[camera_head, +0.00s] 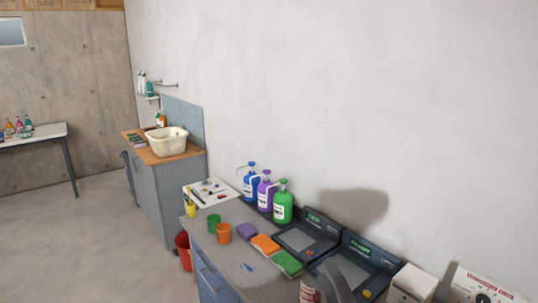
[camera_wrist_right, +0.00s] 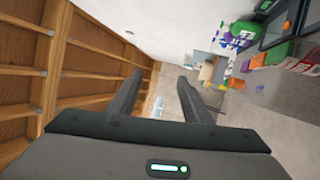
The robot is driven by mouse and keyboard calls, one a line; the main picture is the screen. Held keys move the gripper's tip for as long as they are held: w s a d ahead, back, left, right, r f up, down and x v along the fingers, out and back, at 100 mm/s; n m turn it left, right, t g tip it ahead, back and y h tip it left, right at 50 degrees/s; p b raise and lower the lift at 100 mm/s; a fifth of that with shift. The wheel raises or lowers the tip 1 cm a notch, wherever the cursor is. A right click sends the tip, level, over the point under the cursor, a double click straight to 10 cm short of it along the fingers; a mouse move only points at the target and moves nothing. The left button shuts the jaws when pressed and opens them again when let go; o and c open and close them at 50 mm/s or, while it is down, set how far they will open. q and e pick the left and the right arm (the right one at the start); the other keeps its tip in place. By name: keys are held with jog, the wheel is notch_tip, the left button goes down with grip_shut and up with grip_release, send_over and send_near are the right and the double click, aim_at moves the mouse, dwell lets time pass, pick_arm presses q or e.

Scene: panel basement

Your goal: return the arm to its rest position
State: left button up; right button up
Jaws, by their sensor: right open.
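The wrist camera is tilted, with the room appearing sideways. My left gripper is in neither view.
The grey counter (camera_head: 215,252) holds blue, purple and green pump bottles (camera_head: 265,192), cups (camera_head: 223,233), sponges (camera_head: 265,244) and two control panels (camera_head: 356,262). White boxes (camera_head: 413,284) stand at right. Floor at left is clear.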

jog(key=s+d+f+m+g+h, duration=0.25)
jog(key=s+f+m, duration=0.2)
jog(key=f, duration=0.25)
jog(key=s+d+f+m+g+h, duration=0.25)
jog(key=d+f+m, duration=0.2)
jog(key=f, duration=0.35)
jog(key=s+d+f+m+g+h, duration=0.25)
jog(key=s+f+m+g, duration=0.2)
jog(key=f, duration=0.25)
jog(key=s+f+m+g+y, duration=0.1)
jog(key=s+f+m+g, duration=0.3)
jog(key=s, duration=0.6)
jog(key=s+f+m+g, duration=0.2)
jog(key=s+f+g, duration=0.2)
jog(key=s+f, duration=0.4)
jog(key=s+f+b, duration=0.3)
jog(key=f+b, duration=0.3)
jog(key=f, duration=2.8)
jog(key=s+d+f+g+b, duration=0.2)
jog(key=s+d+f+b, duration=0.1)
jog(key=s+f, duration=1.5)
notch_tip(320, 180, down, 3)
jog(key=shift+d+b, duration=0.15)
jog(key=shift+b, duration=0.6)
